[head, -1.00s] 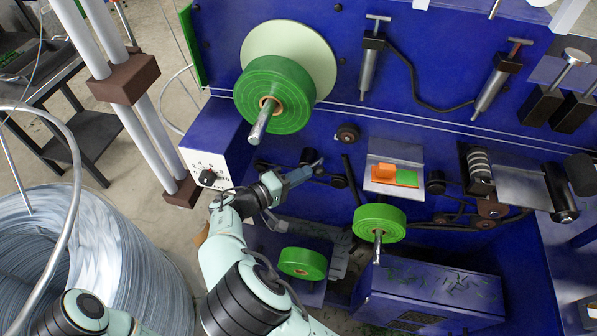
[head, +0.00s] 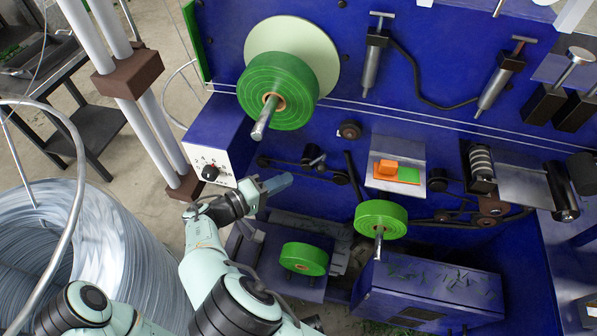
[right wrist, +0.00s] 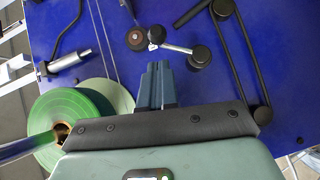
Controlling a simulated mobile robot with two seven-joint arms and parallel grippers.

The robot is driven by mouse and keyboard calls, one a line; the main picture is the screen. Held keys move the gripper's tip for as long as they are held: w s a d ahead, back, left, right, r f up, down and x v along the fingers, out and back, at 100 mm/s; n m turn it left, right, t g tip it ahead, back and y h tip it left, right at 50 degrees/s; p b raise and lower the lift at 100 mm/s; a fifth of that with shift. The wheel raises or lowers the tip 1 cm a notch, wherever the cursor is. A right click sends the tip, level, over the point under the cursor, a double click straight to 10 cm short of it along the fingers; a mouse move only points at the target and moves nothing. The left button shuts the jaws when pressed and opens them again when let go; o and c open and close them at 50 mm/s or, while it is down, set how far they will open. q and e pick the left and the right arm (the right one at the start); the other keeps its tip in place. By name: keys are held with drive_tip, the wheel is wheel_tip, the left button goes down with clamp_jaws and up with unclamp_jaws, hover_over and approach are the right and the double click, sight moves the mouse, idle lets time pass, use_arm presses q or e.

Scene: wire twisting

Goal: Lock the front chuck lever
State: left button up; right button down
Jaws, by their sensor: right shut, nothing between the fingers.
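A small lever with a black knob (head: 312,155) stands on the blue panel, right of the dial box; I take it to be the chuck lever. In the right wrist view its metal rod ends in a black knob (right wrist: 199,57), just ahead and right of my fingertips. My right gripper (head: 288,181) is shut and empty, below and left of the lever, apart from it in the head view. Its closed blue-grey fingers also show in the right wrist view (right wrist: 157,72). I cannot tell whether the lever is locked. My left gripper is out of view.
A large green spool (head: 280,90) sticks out above the gripper. Smaller green spools (head: 381,219) (head: 304,259) sit below. A black belt (right wrist: 240,55) runs near the lever. The dial box (head: 211,172) is close on the left, and a wire coil (head: 130,250) stands at lower left.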

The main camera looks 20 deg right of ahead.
drive_tip(key=v, duration=0.6)
drive_tip(key=shift+a, duration=0.35)
drive_tip(key=shift+s, duration=0.1)
